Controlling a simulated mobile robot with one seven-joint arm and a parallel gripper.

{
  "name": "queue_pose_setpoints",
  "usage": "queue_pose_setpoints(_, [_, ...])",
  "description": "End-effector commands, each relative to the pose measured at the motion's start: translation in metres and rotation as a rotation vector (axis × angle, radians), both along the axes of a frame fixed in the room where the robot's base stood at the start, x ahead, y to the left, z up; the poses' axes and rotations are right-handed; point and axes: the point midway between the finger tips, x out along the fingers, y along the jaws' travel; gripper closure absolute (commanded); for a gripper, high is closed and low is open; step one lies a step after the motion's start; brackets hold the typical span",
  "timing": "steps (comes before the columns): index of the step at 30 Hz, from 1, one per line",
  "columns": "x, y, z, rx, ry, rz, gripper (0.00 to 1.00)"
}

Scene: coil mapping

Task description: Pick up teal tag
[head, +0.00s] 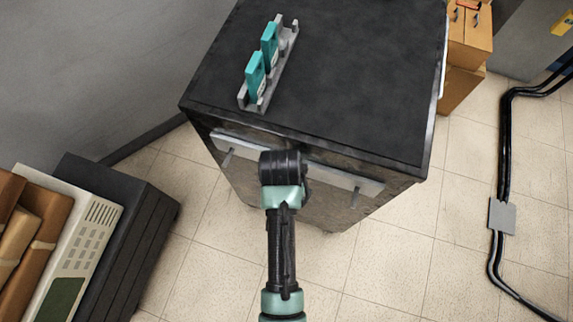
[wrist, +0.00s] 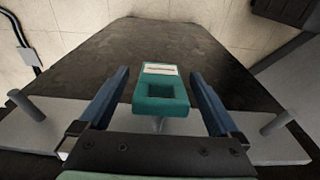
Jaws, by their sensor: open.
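A teal tag (wrist: 162,98) with a square hole and a pale label shows in the wrist view in front of a small peg on the cabinet's rail (wrist: 249,144). My gripper (wrist: 160,72) is open, with one blue finger on each side of the tag and a visible gap on both sides. In the head view my arm hides this tag and the gripper's fingers. Two more teal tags, a nearer one (head: 255,76) and a farther one (head: 269,44), stand upright in a grey rack (head: 284,55) on the cabinet top.
The black cabinet (head: 350,90) has pegs on its front rail (head: 340,178) left and right of my arm. A dark box (head: 150,215) and a pale panel (head: 85,225) stand at the left. Black cables (head: 503,150) run along the right. Tiled floor is clear between.

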Motion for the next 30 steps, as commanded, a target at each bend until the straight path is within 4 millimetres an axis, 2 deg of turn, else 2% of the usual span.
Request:
queue_pose_setpoints(4, [0.0018,-0.0002,-0.0146,0.000,-0.001,0.000,0.02])
queue_pose_setpoints(11, [0.0021,-0.0003,-0.0163,0.001,-0.001,0.000,0.02])
queue_pose_setpoints(14, [0.0021,-0.0003,-0.0162,0.001,-0.001,0.000,0.17])
queue_pose_setpoints(27, [0.0020,-0.0002,-0.0159,0.000,-0.002,0.000,0.96])
queue_pose_setpoints(28, [0.0020,-0.0002,-0.0159,0.000,-0.002,0.000,0.99])
queue_pose_setpoints(30, [0.0020,-0.0002,-0.0159,0.000,-0.002,0.000,0.99])
